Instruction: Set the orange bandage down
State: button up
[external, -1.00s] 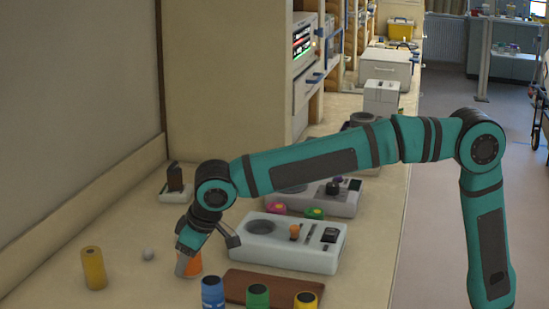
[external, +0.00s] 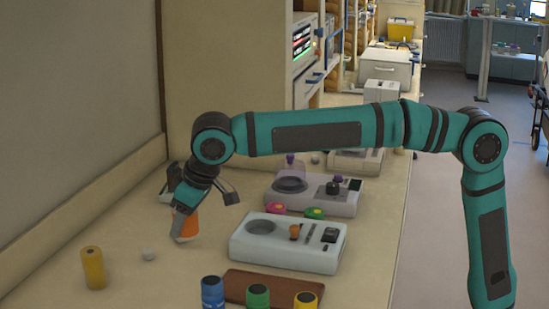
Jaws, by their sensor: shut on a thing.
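The orange bandage (external: 187,225) is a small orange roll, tilted. My gripper (external: 184,208) is shut on it from above and hides its upper part. The bandage is over the left part of the counter, to the left of the nearer grey tray. It looks lifted, but the gap beneath it is hard to judge.
Bare counter lies left of the tray.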

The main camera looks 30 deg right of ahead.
jog(key=w+a+n, duration=0.1)
jog(key=w+a, duration=0.3)
jog(key=w, duration=0.7)
jog(key=w+a, duration=0.5)
jog(key=w, duration=0.7)
jog(key=shift+y, duration=0.3)
jog(key=shift+s+d+f, duration=0.1)
jog(key=shift+d+f, duration=0.05)
jog(key=shift+f, duration=2.3)
jog(key=shift+s+d+f, duration=0.1)
jog(key=shift+f, duration=2.35)
jog(key=o, duration=1)
jog(key=shift+f, duration=0.1)
jog(key=shift+c, duration=0.2)
jog(key=v, duration=1.2)
jog(key=shift+w+r, duration=0.15)
jog(key=shift+r, duration=0.1)
